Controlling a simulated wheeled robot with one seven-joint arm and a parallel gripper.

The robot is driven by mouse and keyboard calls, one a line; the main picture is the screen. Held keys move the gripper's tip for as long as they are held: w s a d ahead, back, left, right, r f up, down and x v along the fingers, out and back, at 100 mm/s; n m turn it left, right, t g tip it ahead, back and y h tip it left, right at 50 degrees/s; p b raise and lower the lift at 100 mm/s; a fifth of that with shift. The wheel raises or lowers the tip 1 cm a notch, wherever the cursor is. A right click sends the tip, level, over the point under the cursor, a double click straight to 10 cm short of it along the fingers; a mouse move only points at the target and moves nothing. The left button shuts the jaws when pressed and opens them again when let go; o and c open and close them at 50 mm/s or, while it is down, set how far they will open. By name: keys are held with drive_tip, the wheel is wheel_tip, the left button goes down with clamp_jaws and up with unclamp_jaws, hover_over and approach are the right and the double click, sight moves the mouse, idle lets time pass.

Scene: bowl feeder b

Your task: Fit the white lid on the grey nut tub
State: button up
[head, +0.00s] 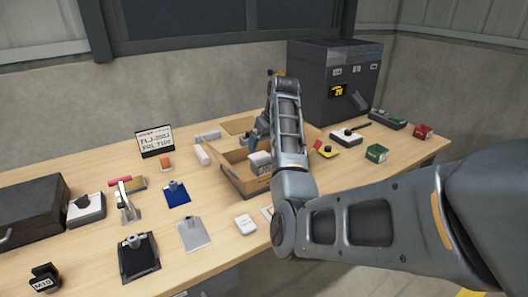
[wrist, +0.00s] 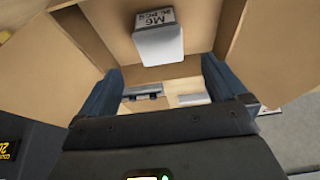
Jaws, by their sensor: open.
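A grey tub with an M6 label (wrist: 157,38) sits inside the open cardboard box, and it also shows in the head view (head: 261,163). Its top is a pale, smooth face; I cannot tell whether that is a lid. A small white flat piece (head: 245,224) lies on the table in front of the box; I cannot tell if it is the white lid. My gripper (wrist: 162,66) is open, its fingers spread at the box opening with nothing between them. In the head view my arm partly hides the gripper and box.
The cardboard box (head: 238,183) has raised flaps close to my fingers. Blue (head: 177,195), grey (head: 193,234) and black (head: 138,258) plates stand left of it. A dark machine (head: 330,80) stands behind right. A black M10 tub (head: 45,278) is at front left.

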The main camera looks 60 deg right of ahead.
drive_tip(key=shift+v, duration=2.7)
